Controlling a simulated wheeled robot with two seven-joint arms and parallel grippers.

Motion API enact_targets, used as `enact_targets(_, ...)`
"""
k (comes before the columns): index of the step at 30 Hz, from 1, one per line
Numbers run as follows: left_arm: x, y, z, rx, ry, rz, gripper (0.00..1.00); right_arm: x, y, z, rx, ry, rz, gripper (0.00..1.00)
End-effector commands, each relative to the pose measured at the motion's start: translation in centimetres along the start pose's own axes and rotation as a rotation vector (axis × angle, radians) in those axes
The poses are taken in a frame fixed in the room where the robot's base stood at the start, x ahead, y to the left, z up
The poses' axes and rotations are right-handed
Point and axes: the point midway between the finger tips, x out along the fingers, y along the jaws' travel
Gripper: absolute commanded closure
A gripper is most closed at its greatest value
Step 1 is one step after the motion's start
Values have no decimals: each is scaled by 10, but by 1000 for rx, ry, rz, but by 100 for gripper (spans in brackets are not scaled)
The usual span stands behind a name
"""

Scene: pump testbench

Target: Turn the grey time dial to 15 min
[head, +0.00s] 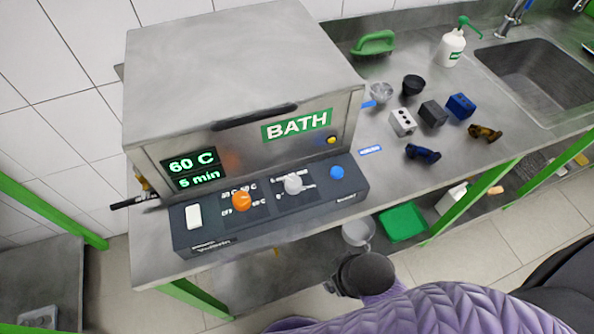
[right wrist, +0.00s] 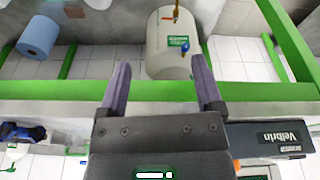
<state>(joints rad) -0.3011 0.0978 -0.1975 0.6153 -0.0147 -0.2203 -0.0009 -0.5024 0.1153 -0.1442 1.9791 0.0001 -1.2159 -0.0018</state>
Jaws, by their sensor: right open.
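The grey time dial (head: 293,184) sits on the dark control panel (head: 262,222) at the front of the bath unit, between the orange dial (head: 241,201) and the blue button (head: 337,172). The display (head: 194,169) reads 60 C and 5 min. My right arm comes in from the bottom in the head view, its dark wrist in front of and below the panel. In the right wrist view my right gripper (right wrist: 160,62) is open, with nothing between its fingers. I cannot make out the grey dial there. My left gripper is not in view.
A white switch (head: 193,216) is at the panel's left end. Several blocks and small parts lie on the bench to the right, near a soap bottle (head: 452,49) and a sink (head: 535,75). A green tray (head: 403,222) and a white tank (right wrist: 172,45) are below bench level.

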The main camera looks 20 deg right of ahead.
Motion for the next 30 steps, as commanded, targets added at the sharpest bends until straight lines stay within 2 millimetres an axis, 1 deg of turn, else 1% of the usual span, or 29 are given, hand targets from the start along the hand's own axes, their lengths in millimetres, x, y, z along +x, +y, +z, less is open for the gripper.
enact_targets(1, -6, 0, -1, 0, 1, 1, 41, -21, 0, -9, -3, 18, -2, 16)
enact_targets(4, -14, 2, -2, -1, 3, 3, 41, -60, -3, -28, -33, 54, -23, 16)
enact_targets(5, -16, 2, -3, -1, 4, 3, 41, -74, -6, -36, -56, 74, -37, 16)
enact_targets(6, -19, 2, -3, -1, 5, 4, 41, -90, -12, -48, -111, 101, -67, 16)
enact_targets(7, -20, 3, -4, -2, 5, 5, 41, -99, -19, -59, -167, 125, -97, 16)
enact_targets(9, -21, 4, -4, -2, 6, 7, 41, -110, -35, -80, -320, 170, -167, 16)
enact_targets(12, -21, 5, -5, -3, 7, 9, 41, -113, -53, -102, -522, 210, -244, 16)
enact_targets(15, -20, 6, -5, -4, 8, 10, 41, -114, -64, -120, -717, 229, -304, 16)
enact_targets(17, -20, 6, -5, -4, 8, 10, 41, -113, -66, -130, -831, 230, -333, 16)
enact_targets(20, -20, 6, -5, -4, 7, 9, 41, -113, -58, -148, -1015, 213, -370, 16)
enact_targets(21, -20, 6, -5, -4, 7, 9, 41, -114, -51, -157, -1084, 201, -380, 16)
enact_targets(23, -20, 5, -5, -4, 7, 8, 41, -118, -33, -171, -1165, 176, -392, 16)
enact_targets(24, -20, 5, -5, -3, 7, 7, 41, -122, -19, -182, -1205, 163, -398, 16)
enact_targets(27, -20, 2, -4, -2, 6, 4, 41, -138, 15, -203, -1248, 150, -409, 16)
enact_targets(30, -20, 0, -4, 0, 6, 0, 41, -147, 32, -213, -1252, 154, -417, 16)
